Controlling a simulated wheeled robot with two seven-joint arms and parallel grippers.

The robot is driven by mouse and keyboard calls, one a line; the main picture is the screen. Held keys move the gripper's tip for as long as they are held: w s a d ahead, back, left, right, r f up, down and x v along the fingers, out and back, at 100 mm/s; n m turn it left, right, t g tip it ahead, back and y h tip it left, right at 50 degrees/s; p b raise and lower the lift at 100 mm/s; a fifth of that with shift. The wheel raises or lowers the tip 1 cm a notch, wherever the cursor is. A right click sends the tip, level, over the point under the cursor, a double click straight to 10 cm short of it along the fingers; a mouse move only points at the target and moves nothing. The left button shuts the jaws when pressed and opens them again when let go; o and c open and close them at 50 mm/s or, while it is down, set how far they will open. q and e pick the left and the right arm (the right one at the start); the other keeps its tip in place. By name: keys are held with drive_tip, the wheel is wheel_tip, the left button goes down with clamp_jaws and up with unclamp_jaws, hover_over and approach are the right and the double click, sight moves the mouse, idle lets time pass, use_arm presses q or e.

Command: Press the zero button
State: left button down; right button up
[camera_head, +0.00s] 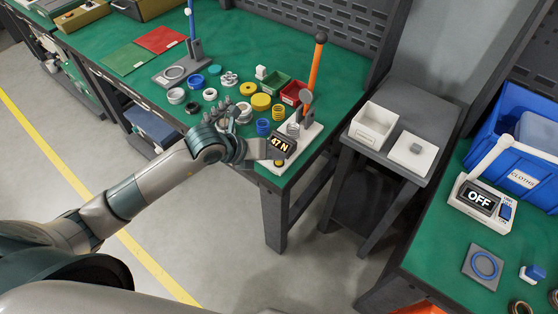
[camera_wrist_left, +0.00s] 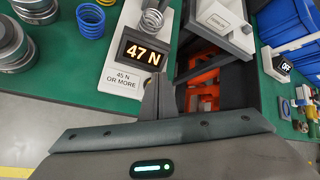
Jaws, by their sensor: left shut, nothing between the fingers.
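A spring tester (camera_head: 316,133) with an orange lever (camera_head: 317,62) stands at the right end of the green bench. Its display (camera_head: 282,145) reads 47 N; the display also shows in the left wrist view (camera_wrist_left: 141,55), above a label saying 45 N OR MORE. A small yellow button (camera_head: 279,163) sits at the front of the tester's base; I cannot read its marking. My left gripper (camera_head: 259,148) is shut and empty, beside the display. My right gripper is not in view.
Rings, caps and springs crowd the bench left of the tester, including a blue spring (camera_head: 263,127). A grey side table (camera_head: 421,107) holds a white bin (camera_head: 373,125) and a lidded box (camera_head: 412,154).

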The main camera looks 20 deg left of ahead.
sight(276, 164)
use_arm(q)
drive_tip(key=shift+a+f+b, duration=0.25)
drive_tip(key=shift+f+b, duration=0.3)
drive_tip(key=shift+f, duration=0.15)
idle(0.6)
drive_tip(key=shift+r, duration=0.1)
drive_tip(key=shift+d+r+p, duration=0.45)
drive_tip(key=shift+r+p, duration=0.25)
drive_tip(key=shift+r, duration=0.15)
drive_tip(key=shift+a, duration=0.1)
drive_tip(key=shift+r, duration=0.1)
drive_tip(key=shift+r+p, duration=2.05)
drive_tip(key=shift+r, duration=0.45)
